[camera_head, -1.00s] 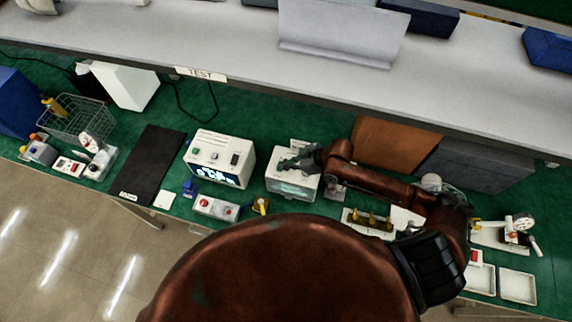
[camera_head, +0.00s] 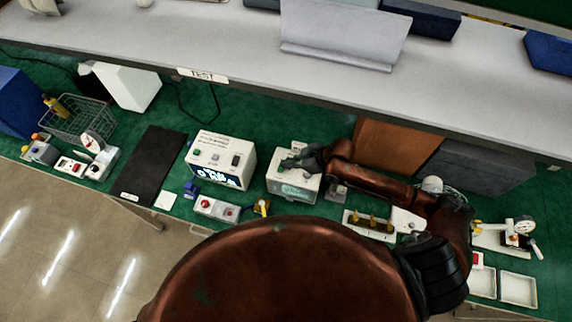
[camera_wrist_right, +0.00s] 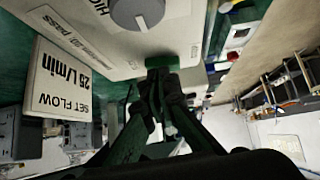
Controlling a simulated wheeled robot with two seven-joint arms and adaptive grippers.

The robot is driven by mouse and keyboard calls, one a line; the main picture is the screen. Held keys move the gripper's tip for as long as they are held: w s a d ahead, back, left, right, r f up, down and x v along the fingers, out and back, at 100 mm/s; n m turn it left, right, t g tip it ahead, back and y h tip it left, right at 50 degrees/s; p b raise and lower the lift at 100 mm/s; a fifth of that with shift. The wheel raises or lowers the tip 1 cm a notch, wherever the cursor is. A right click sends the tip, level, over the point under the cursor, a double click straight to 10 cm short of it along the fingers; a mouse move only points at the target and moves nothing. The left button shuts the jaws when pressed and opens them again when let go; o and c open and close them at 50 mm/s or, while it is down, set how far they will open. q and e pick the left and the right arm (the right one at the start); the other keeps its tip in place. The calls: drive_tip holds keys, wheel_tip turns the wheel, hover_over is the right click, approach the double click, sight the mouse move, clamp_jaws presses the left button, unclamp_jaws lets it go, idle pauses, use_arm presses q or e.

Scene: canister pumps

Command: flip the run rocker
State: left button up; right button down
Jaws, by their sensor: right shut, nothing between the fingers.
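A white canister pump box (camera_head: 294,189) with a lit front window stands on the green bench at the middle of the head view. My right gripper (camera_head: 288,163) is over its top panel, shut and empty. In the right wrist view the panel (camera_wrist_right: 100,45) carries a grey knob (camera_wrist_right: 137,12). A green block (camera_wrist_right: 162,62), which looks like the rocker, sits at the panel's edge by the tips of my right gripper (camera_wrist_right: 160,88). I cannot tell whether they touch or which way it is tipped. My left gripper is out of view.
A similar white unit (camera_head: 220,161) stands left of the pump. A card reading SET FLOW 25 L/min (camera_wrist_right: 62,80) shows beside the panel. A red-button box (camera_head: 216,208), a rack with brass pieces (camera_head: 369,225) and white trays (camera_head: 518,289) are nearby. A shelf (camera_head: 230,50) overhangs behind.

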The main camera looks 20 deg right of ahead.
drive_tip(key=shift+r+p, duration=0.25)
drive_tip(key=shift+p, duration=0.15)
drive_tip(key=r+p, duration=0.2)
drive_tip(key=r, duration=0.1)
drive_tip(key=r+p, duration=0.1)
drive_tip(key=p, duration=0.1)
drive_tip(key=shift+w+d+r, duration=0.15)
drive_tip(key=shift+w+d, duration=0.05)
drive_tip(key=shift+d, duration=0.05)
drive_tip(key=shift+s+d+r+b, duration=0.25)
drive_tip(key=shift+d+r+b, duration=0.05)
drive_tip(key=shift+d+b, duration=0.4)
drive_tip(key=b+v, duration=0.1)
drive_tip(key=v, duration=0.6)
drive_tip(key=shift+w+d+r, duration=0.2)
drive_tip(key=shift+d+r, duration=0.1)
drive_tip(key=shift+d, duration=0.15)
drive_tip(key=shift+a+f, duration=0.1)
